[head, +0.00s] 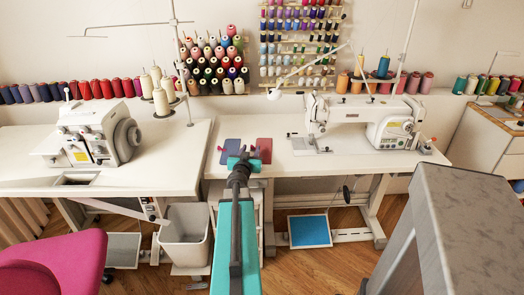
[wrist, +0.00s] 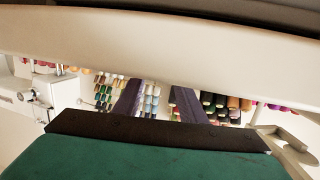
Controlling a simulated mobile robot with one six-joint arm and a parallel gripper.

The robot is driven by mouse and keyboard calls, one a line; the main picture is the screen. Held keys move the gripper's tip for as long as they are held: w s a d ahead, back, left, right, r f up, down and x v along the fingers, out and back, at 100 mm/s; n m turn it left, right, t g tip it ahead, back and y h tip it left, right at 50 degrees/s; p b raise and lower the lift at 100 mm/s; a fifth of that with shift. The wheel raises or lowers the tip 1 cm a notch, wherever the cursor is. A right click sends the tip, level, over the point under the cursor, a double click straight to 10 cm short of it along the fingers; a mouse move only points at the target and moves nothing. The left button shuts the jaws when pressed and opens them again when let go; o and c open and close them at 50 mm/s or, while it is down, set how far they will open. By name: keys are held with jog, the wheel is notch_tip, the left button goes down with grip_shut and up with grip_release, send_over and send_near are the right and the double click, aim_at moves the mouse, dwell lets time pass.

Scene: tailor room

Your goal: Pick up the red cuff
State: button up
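The red cuff (head: 264,150) is a flat dark-red piece lying on the white table in the head view. A similar blue piece (head: 231,150) lies to its left. My gripper (head: 243,158) is in front of the pair, near the table's front edge, and hides part of the gap between them. In the wrist view, the two dark fingers of my gripper (wrist: 157,100) stand apart with thread spools showing between them. The red cuff cannot be made out in the wrist view.
A white sewing machine (head: 365,118) stands to the right and an overlock machine (head: 98,133) to the left. Thread racks (head: 300,45) hang behind. A grey bin (head: 186,238) and a pink chair (head: 60,262) are at lower left. A grey surface (head: 480,225) is at right.

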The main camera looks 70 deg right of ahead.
jog(key=shift+d, duration=0.1)
dwell(0.3)
jog(key=shift+p+x, duration=1.2)
jog(key=shift+x, duration=1.3)
grip_shut()
